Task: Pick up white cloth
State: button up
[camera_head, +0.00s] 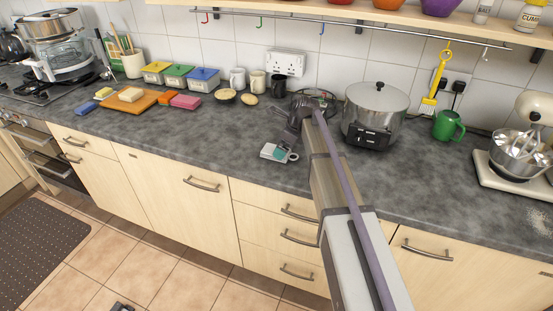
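I cannot make out a thing that is clearly a white cloth. A cream-white block (130,94) lies on an orange board (112,104) at the left; it is too small to tell what it is. A small white and grey object with a teal part (275,152) lies near the counter's front edge. My arm reaches up from the lower right over the counter. My gripper (294,116) seems to be the dark shape at its far end, near mid-counter, right of the board and above the small white object in the picture. Its fingers are too unclear to read.
A steel cooker (375,115) stands close right of my arm, with a green mug (448,125) and a mixer (519,152) further right. The dark counter (215,130) is clear at front left.

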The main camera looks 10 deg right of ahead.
jog(key=b+x, duration=0.1)
jog(key=x, duration=0.2)
jog(key=shift+f+b, duration=0.15)
jog(key=shift+b, duration=0.15)
jog(key=shift+r, duration=0.25)
jog(key=c, duration=1.1)
